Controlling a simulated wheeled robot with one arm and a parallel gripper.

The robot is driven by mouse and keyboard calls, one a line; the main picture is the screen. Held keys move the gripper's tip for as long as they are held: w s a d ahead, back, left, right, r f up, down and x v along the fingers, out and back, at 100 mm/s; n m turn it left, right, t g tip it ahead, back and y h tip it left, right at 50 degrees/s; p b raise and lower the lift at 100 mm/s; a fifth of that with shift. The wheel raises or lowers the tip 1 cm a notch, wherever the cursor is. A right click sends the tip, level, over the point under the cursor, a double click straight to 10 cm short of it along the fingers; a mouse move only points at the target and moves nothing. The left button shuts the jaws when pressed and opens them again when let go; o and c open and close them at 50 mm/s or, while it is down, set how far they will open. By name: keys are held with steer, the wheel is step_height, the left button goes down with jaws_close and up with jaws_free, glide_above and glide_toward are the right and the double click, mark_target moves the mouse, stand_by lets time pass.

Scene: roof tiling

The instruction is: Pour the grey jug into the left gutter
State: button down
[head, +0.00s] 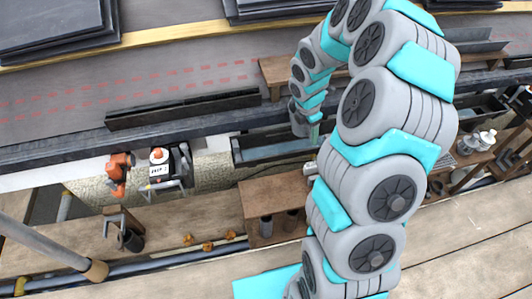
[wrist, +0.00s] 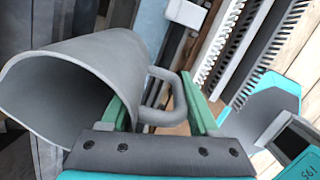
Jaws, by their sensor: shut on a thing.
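The grey jug (wrist: 85,85) fills the left of the wrist view, tilted over with its wide mouth facing the lower left. Its looped handle (wrist: 160,95) sits between the two green fingers of my gripper (wrist: 160,108), which is shut on it. No liquid shows at the lip. In the head view, a dark trough with a blue-grey inside, apparently the left gutter (head: 275,152), hangs along the eave left of my arm. My gripper (head: 314,130) is small there, at the trough's right part; my arm partly hides this area.
Another dark trough (head: 487,106) lies right of my arm. White bottles (head: 479,141) stand at right. Slate stacks (head: 55,32) lie on the roof. Comb-like strips (wrist: 268,50) show in the wrist view.

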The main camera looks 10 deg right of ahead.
steer(key=shift+d+r+y, duration=0.2)
steer(key=shift+r+y, duration=0.15)
steer(key=shift+y, duration=0.55)
stand_by(0.5)
